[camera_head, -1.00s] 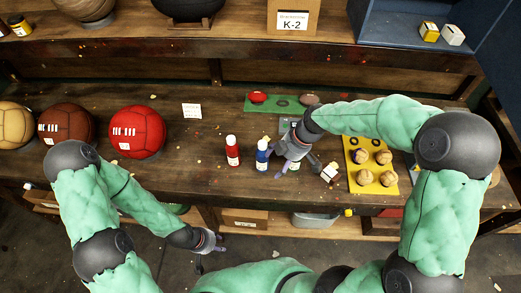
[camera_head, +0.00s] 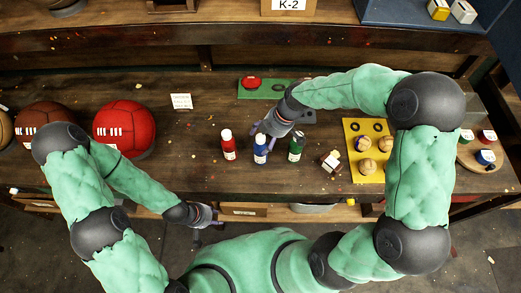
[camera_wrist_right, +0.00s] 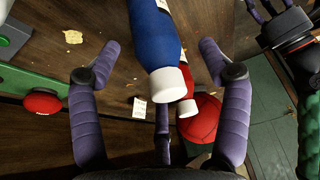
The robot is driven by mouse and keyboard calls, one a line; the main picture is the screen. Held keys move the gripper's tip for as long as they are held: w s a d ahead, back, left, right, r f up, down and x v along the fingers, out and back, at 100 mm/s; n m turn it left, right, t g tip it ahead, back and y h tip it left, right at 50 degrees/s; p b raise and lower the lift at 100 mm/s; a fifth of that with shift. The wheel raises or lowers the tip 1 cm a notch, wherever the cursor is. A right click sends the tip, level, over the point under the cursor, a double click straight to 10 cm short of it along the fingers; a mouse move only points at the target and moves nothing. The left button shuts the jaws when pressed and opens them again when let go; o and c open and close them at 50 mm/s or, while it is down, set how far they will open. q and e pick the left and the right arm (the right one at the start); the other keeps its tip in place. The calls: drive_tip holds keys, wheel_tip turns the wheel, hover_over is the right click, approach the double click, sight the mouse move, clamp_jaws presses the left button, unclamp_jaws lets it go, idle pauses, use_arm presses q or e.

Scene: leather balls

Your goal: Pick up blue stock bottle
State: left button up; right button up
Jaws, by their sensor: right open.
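The blue stock bottle (camera_head: 261,151) with a white cap stands upright on the bench between a red bottle (camera_head: 228,147) and a green bottle (camera_head: 296,148). My right gripper (camera_head: 263,133) is open at the far side of the blue bottle. In the right wrist view the blue bottle (camera_wrist_right: 154,36) lies ahead between the spread purple fingers of the right gripper (camera_wrist_right: 158,52), with no clear contact. The red bottle (camera_wrist_right: 186,106) shows partly behind it. My left gripper (camera_head: 212,217) hangs at the front, away from the bottles; its jaw opening is too small to judge.
A small white-capped bottle (camera_head: 331,160) is tilted to the right of the green bottle. A yellow board (camera_head: 352,129) with several balls lies farther right. A red ball (camera_head: 124,128) sits at left, and a green strip (camera_head: 251,91) lies behind.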

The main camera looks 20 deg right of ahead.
drive_tip(key=x, duration=0.5)
drive_tip(key=shift+d, duration=0.1)
drive_tip(key=shift+c, duration=0.4)
drive_tip(key=c, duration=1.3)
